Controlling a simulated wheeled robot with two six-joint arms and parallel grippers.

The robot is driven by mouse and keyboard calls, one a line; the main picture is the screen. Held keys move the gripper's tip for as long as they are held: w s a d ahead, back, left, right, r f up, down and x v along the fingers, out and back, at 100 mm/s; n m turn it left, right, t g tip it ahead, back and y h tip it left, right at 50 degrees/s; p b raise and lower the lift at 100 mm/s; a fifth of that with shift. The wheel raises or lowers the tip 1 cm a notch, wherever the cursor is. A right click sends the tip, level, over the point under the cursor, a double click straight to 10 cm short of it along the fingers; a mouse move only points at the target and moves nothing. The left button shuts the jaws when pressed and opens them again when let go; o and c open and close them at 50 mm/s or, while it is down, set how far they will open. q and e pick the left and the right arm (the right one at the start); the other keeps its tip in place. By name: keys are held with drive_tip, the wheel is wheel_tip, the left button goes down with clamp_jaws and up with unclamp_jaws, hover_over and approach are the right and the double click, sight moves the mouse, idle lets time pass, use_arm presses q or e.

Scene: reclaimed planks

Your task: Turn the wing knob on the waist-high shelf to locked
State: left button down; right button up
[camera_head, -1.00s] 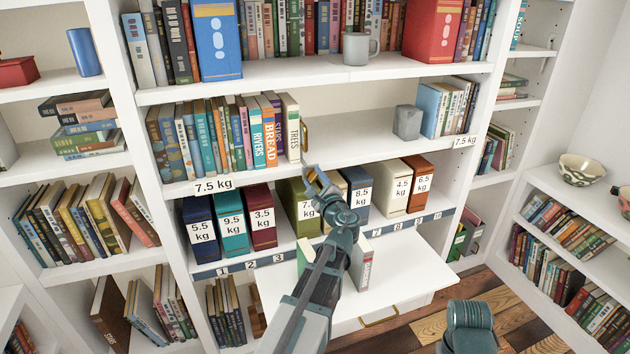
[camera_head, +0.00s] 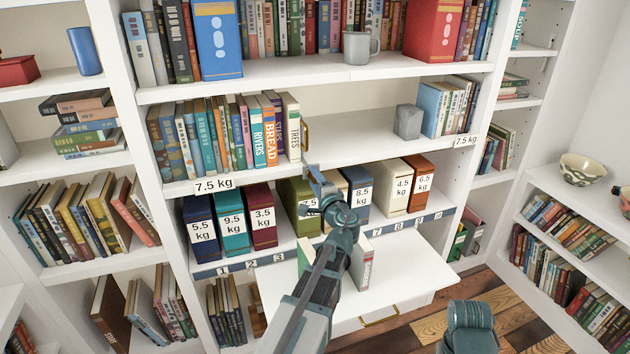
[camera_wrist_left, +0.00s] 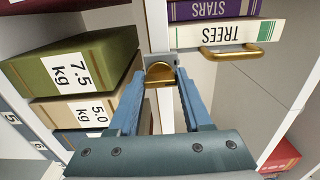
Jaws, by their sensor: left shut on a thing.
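The wing knob (camera_wrist_left: 159,74) is a small brass piece on the front edge of the white waist-high shelf (camera_wrist_left: 154,22). In the left wrist view it sits between the fingertips of my left gripper (camera_wrist_left: 160,66), which is shut on it. In the head view my left gripper (camera_head: 318,183) is at the shelf's edge, just below the TREES book (camera_head: 291,127). There the knob is hidden by the gripper, and I cannot read any lock marking.
Labelled weight boxes, such as the green 7.5 kg one (camera_wrist_left: 75,68), stand below the shelf close to my fingers. A brass handle (camera_wrist_left: 238,53) is beside the TREES book. A white pull-out board (camera_head: 405,278) lies under my left arm. A grey block (camera_head: 407,121) stands farther right.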

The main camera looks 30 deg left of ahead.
idle(0.5)
use_arm(q)
drive_tip(key=shift+c, duration=1.6)
unclamp_jaws()
drive_tip(key=v, duration=1.4)
drive_tip(key=shift+a, duration=0.1)
drive_tip(key=s+d+f+n+g+h+p, duration=0.1)
drive_tip(key=s+d+f+g+h+p, duration=0.2)
drive_tip(key=d, duration=0.5)
drive_tip(key=s+d+f+n+g+h+p, duration=0.2)
drive_tip(key=s+d+f+g+h, duration=0.3)
drive_tip(key=s+d, duration=0.3)
drive_tip(key=s+d+f+n+g+h+p, duration=0.1)
drive_tip(key=s+d+f+g+h+p, duration=0.3)
drive_tip(key=d, duration=0.5)
drive_tip(key=shift+s+d+h+p, duration=0.3)
drive_tip(key=shift+s+d, duration=0.1)
drive_tip(key=shift+s, duration=0.75)
